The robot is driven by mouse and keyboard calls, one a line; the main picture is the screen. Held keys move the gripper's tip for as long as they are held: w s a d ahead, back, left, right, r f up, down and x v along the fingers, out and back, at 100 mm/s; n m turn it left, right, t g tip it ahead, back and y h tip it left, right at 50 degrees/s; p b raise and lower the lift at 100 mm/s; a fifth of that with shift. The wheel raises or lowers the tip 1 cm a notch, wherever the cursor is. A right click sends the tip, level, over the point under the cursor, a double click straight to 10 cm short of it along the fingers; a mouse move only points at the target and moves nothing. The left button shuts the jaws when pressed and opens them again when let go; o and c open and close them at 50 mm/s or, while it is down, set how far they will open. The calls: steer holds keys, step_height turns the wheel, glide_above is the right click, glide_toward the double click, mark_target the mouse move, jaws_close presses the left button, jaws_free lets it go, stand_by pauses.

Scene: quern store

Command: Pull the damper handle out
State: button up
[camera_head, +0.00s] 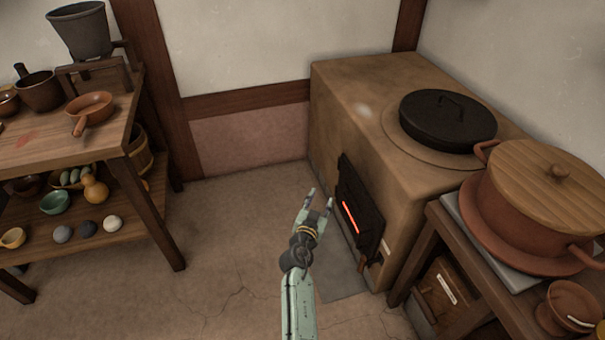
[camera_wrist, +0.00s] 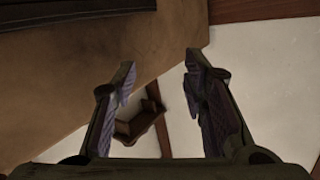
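The clay stove (camera_head: 345,100) stands in the corner, with a dark iron fire door (camera_head: 368,200) on its front. A glowing red slot (camera_head: 351,218) shows in the door. A small pale peg-like piece (camera_head: 386,249) sits at the door's lower right edge; I cannot tell whether it is the damper handle. No other handle can be made out on the stove's front. My gripper (camera_head: 320,198) is open and empty, in front of and left of the door, apart from it. In the wrist view my gripper (camera_wrist: 160,78) has its fingers spread, with the stove's tan side (camera_wrist: 75,85) at left.
A dark lidded pan (camera_head: 448,118) sits on the stove top. A side table at right holds a big wooden-lidded pot (camera_head: 525,215). A wooden shelf table (camera_head: 100,152) with bowls stands at left. The floor (camera_head: 235,225) between is clear.

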steer(key=w+a+r+n+t+y, duration=0.1)
steer(key=w+a+r+t+y, duration=0.1)
steer(key=a+r, duration=0.4)
step_height(320, 180, up, 4)
steer(key=shift+a+f, duration=0.1)
steer(key=shift+a, duration=0.2)
